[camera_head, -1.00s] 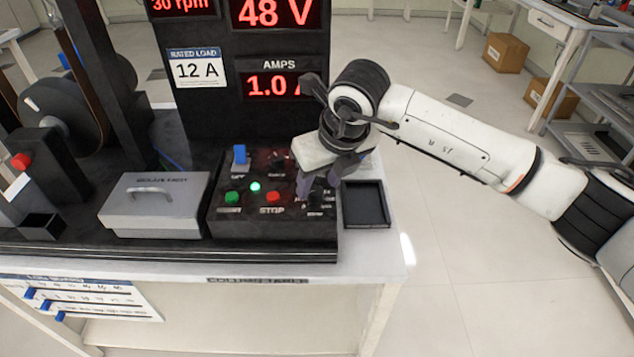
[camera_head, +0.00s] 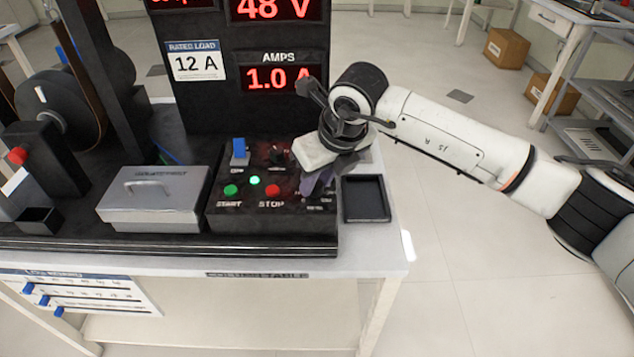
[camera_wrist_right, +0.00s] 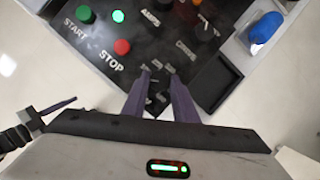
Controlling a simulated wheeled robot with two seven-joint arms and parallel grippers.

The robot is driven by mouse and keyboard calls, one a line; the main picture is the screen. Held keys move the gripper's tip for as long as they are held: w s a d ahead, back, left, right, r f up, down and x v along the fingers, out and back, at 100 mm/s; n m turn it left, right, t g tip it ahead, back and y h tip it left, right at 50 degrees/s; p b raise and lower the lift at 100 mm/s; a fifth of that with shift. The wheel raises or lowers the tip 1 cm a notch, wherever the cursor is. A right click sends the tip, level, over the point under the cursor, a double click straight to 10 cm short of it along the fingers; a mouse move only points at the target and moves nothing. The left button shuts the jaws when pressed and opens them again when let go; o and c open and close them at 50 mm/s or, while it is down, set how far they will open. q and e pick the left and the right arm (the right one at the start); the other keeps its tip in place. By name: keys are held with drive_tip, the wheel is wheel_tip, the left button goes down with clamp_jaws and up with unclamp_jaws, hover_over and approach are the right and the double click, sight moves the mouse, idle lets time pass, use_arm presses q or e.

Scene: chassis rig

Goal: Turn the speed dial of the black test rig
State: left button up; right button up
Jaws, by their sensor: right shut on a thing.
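The black test rig's control panel (camera_head: 262,217) stands at the front of the table, with a green START button (camera_head: 231,190), a lit green lamp (camera_head: 255,180), a red STOP button (camera_head: 272,190) and a blue-handled switch (camera_head: 239,150). My right gripper (camera_head: 316,188) reaches down from above to the panel's right part. Its purple fingers show in the right wrist view (camera_wrist_right: 157,76), on both sides of the speed dial (camera_wrist_right: 157,88). They are shut on the dial and mostly hide it. Small scale labels show around it. My left gripper is not in view.
A shallow black tray (camera_head: 366,219) lies just right of the panel. A grey lidded box (camera_head: 156,205) stands to its left. The display tower (camera_head: 230,105) rises behind, reading 48 V and 1.0 A. The floor right of the table is open.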

drive_tip(key=shift+w+d+f+n+b, duration=0.1)
drive_tip(key=shift+f+n+b, duration=0.15)
drive_tip(key=shift+n+b, duration=0.3)
drive_tip(key=shift+n+y+b, duration=0.25)
drive_tip(key=shift+y+b, duration=0.05)
drive_tip(key=shift+r+n, duration=0.2)
drive_tip(key=shift+n, duration=0.1)
drive_tip(key=shift+r, duration=0.1)
drive_tip(key=o, duration=1)
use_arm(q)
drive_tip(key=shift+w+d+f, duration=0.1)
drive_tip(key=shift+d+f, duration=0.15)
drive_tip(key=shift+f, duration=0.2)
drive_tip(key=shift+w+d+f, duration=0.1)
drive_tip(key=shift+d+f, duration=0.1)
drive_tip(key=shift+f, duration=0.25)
use_arm(e)
drive_tip(key=shift+o, duration=0.2)
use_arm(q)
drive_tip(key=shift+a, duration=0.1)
